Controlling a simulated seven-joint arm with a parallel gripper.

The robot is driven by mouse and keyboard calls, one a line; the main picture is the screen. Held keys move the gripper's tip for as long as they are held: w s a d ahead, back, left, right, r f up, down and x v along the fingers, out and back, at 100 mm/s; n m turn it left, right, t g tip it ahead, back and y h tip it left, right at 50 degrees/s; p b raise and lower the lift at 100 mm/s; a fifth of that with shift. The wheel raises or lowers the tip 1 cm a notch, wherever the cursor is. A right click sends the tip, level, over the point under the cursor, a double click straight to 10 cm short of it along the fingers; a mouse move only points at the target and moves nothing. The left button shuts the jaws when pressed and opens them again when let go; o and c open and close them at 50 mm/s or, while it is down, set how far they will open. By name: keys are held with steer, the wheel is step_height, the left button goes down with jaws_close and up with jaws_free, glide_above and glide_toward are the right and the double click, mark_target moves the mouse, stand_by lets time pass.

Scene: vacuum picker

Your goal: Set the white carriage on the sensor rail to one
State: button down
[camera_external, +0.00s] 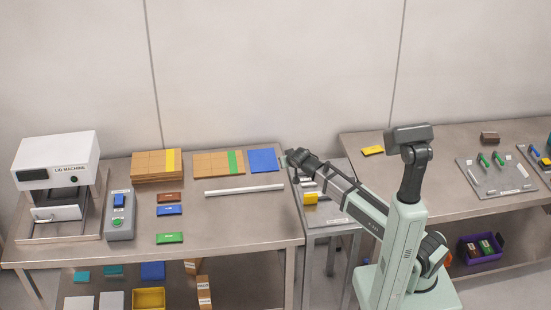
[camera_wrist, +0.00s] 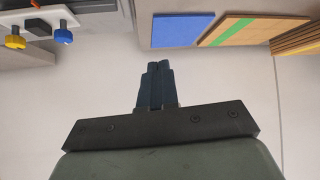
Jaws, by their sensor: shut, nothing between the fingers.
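My gripper (camera_external: 291,154) is at the far edge of the left table, over the gap beside the small middle stand. In the wrist view my gripper (camera_wrist: 160,66) has its fingers together with nothing between them. A dark fixture on the middle stand, partly hidden by my arm, bears a yellow block (camera_external: 310,198). I cannot tell whether this white piece is the carriage. No scale marks are readable.
On the left table lie a long white bar (camera_external: 245,190), a blue panel (camera_external: 263,160), wooden boards (camera_external: 219,163), coloured blocks and a white lid machine (camera_external: 57,160). The right table holds a grey tool board (camera_external: 495,177). A wall stands behind.

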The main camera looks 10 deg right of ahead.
steer(key=s+d+r+m+g+y, duration=0.1)
steer(key=d+m, duration=0.1)
steer(key=d, duration=0.7)
steer(key=s+d+r+m+g+y, duration=0.1)
steer(key=s+d+r+m+g, duration=0.1)
steer(key=d, duration=0.7)
steer(key=shift+r+g+y, duration=0.15)
steer(key=shift+g+y, duration=0.15)
steer(key=shift+x, duration=5)
steer(key=shift+a, duration=3)
steer(key=shift+s, duration=0.1)
